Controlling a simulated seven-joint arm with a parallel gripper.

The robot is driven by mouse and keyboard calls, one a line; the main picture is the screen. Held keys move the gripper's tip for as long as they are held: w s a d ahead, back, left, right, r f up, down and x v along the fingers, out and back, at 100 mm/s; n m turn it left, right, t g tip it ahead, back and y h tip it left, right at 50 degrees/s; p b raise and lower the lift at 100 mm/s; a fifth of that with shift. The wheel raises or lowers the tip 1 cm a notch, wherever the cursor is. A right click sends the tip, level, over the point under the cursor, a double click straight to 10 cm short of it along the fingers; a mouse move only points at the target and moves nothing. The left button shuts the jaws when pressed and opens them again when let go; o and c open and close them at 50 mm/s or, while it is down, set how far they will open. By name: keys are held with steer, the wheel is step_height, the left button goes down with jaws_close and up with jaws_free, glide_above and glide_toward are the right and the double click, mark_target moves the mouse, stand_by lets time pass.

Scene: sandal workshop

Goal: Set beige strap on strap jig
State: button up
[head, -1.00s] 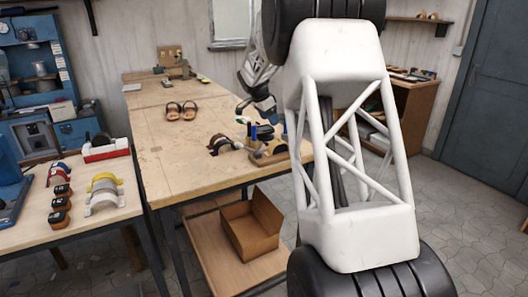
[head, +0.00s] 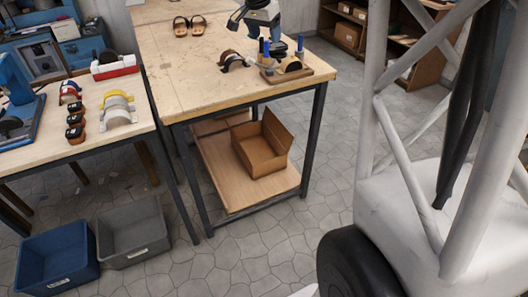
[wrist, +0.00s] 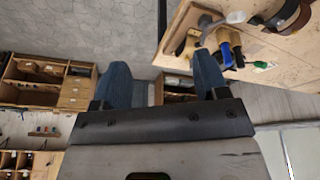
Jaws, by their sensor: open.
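My gripper (wrist: 160,84) is open, with its two dark blue fingers apart and nothing between them. A brown strap (head: 231,57) lies left of the jig.
The left table holds pale and yellowish curved straps (head: 118,106), small dark-and-brown pieces (head: 75,120) and a red-and-white box (head: 115,65). Sandals (head: 188,26) lie at the back of the workbench (head: 190,85). A cardboard box (head: 262,150) is on its lower shelf. Bins (head: 133,232) stand on the floor.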

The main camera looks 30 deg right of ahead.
steer(key=s+a+n+y, duration=0.1)
steer(key=s+a+n, duration=0.2)
steer(key=s+a, duration=0.5)
steer(key=s+a+n+y, duration=0.1)
steer(key=s+a+n, duration=0.25)
steer(key=s, duration=0.85)
steer(key=s+a+f+n, duration=0.2)
steer(key=s+a+f, duration=0.1)
steer(key=s, duration=0.6)
steer(key=s+a+f+n+t+y, duration=0.1)
steer(key=s+a+f+n, duration=0.2)
steer(key=s, duration=0.7)
steer(key=shift+a+f, duration=0.5)
steer(key=shift+a, duration=0.55)
